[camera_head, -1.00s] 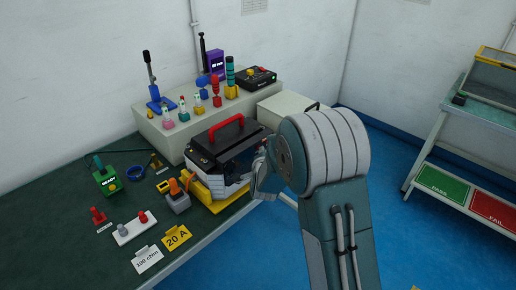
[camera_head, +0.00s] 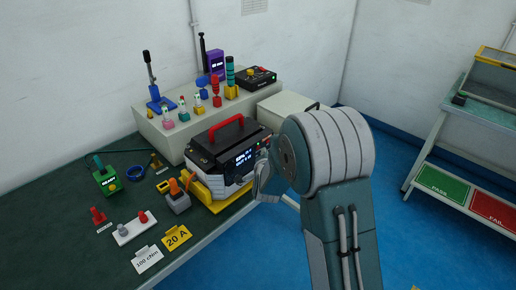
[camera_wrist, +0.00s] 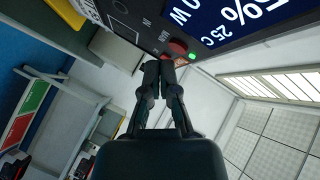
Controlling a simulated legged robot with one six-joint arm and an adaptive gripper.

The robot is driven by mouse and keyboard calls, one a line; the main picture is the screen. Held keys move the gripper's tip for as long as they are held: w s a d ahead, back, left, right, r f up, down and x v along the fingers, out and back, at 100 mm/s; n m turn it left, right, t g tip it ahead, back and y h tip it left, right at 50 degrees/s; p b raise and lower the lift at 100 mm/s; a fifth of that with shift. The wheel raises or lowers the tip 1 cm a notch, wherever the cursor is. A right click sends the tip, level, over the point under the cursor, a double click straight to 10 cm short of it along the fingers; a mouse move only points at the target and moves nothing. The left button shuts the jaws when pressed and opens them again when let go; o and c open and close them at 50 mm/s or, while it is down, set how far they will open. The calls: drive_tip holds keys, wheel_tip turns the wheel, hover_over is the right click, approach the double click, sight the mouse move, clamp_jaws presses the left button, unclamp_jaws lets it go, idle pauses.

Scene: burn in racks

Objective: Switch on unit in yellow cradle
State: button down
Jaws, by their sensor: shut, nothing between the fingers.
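The unit (camera_head: 203,155) is a dark-topped box with a red handle, sitting in the yellow cradle (camera_head: 238,206) at the table's front edge. Its front screen (camera_head: 244,158) is lit with white text. In the wrist view the unit's dark panel (camera_wrist: 148,12) fills the top, with a blue lit screen (camera_wrist: 233,18), a red round control (camera_wrist: 177,48) and a lit green lamp (camera_wrist: 192,57). My gripper (camera_wrist: 166,68) is shut and empty, its tips close to the red control. I cannot tell whether they touch. In the head view my arm hides the fingertips.
An orange-handled block (camera_head: 177,199) stands left of the cradle. A grey shelf (camera_head: 152,135) with several connectors is behind. A stand with PASS (camera_head: 443,186) and FAIL panels is at right.

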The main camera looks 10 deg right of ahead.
drive_tip(key=s+d, duration=0.3)
drive_tip(key=s, duration=0.2)
drive_tip(key=shift+d, duration=0.3)
idle(0.7)
drive_tip(key=s+d, duration=0.4)
drive_tip(key=s, duration=0.2)
drive_tip(key=shift+s+d, duration=0.2)
drive_tip(key=shift+d, duration=0.15)
idle(0.7)
